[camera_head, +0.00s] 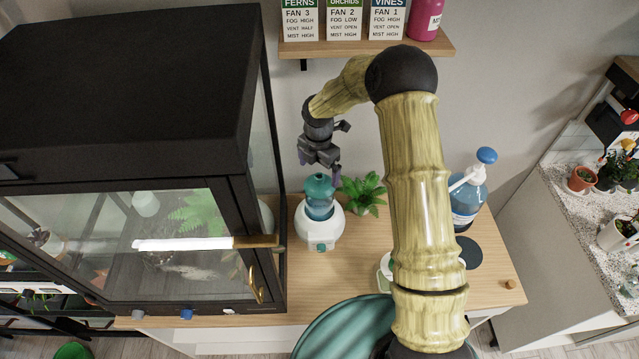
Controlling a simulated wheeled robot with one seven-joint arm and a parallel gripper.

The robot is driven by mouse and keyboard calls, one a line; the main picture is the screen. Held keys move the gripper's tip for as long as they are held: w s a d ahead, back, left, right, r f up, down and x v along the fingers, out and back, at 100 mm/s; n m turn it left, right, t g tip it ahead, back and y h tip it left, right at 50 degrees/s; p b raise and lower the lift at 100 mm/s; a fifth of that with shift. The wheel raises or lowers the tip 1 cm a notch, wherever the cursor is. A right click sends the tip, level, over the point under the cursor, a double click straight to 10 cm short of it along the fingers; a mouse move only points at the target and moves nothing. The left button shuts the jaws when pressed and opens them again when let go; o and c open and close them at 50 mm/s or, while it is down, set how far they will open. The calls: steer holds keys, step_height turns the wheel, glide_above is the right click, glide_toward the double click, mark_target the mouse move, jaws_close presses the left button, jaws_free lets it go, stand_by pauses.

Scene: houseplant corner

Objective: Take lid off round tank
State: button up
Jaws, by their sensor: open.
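The round tank (319,207) is a translucent blue vessel seated in a white base (318,233) with a teal knob on its front. It stands upright on the wooden counter top. Its teal lid (319,186) is on top of the tank. My gripper (319,169) points down just above the lid, with its fingers apart and nothing visible held between them. I cannot tell whether a fingertip touches the lid.
A small fern (364,192) is right of the tank. A blue pump bottle (467,197) and dark disc (470,252) are farther right. A shelf (350,47) hangs above.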

mark_target(320, 175)
steer(key=shift+d+f+p, duration=0.1)
steer(key=shift+f+p, duration=0.45)
steer(key=shift+p, duration=0.25)
steer(key=shift+d+f+p, duration=0.1)
steer(key=shift+f+p, duration=0.9)
steer(key=shift+f, duration=1.05)
steer(key=shift+c, duration=0.2)
steer(key=c, duration=0.8)
